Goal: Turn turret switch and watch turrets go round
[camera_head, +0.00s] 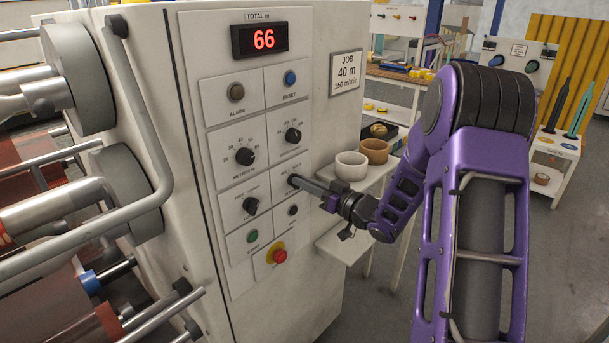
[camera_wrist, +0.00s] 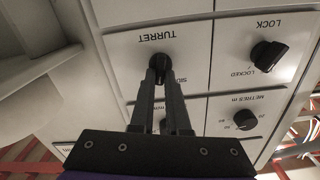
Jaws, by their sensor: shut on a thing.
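The turret switch (camera_wrist: 160,62), a black knob under the upside-down label TURRET, shows in the wrist view. My gripper (camera_wrist: 162,78) has its fingertips closed on this knob. In the head view my gripper (camera_head: 294,181) reaches the panel from the right, and its tips hide most of the switch. The pointer setting is hidden by the fingers. At the left of the head view are grey round turret parts, an upper disc (camera_head: 84,75) and a lower disc (camera_head: 130,190), with metal shafts.
The lock knob (camera_head: 251,205) is close left of my gripper. A red emergency button (camera_head: 280,256) and green button (camera_head: 253,236) sit below. The red display (camera_head: 263,39) reads 66. A bent grey rail (camera_head: 140,110) and a shelf with bowls (camera_head: 351,166) flank the panel.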

